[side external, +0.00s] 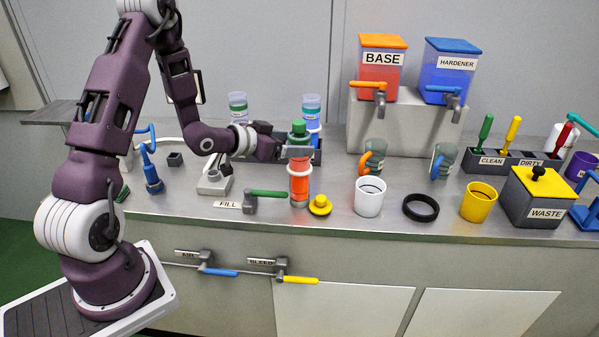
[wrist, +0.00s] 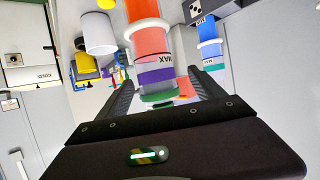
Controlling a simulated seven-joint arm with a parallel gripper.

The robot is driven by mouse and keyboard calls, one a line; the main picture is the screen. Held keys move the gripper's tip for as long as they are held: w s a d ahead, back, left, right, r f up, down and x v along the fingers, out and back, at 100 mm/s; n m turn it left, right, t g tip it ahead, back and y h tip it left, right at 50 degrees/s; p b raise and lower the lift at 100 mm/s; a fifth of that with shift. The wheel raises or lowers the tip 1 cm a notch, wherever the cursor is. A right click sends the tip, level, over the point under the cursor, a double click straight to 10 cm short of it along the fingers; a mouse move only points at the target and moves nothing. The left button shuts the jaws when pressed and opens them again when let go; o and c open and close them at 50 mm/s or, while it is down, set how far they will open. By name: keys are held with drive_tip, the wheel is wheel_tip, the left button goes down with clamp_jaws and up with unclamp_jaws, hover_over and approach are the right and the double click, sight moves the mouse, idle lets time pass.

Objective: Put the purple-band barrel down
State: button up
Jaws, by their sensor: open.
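The purple-band barrel (side external: 300,187) is a clear tube with red-orange contents and a green top. It appears upright at the front of the counter, beside the FILL valve. In the wrist view the barrel (wrist: 153,55) shows its purple band, a MAX mark and a white collar, and lies between my spread fingers. My gripper (side external: 298,151) is level with the barrel's upper part, just below the green top. It also shows in the wrist view (wrist: 162,82), open around the barrel. Finger contact cannot be told. The purple band is hidden by my gripper in the side view.
A green-handled FILL valve (side external: 250,202) is close left of the barrel, and a yellow plug (side external: 320,205) is close right. A dark rack (side external: 317,152) with blue barrels stands behind. A white cup (side external: 370,196) and black ring (side external: 420,207) are farther right.

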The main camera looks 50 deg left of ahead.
drive_tip(key=x, duration=0.5)
drive_tip(key=shift+w+d+r, duration=0.15)
drive_tip(key=shift+w+d, duration=0.05)
clamp_jaws()
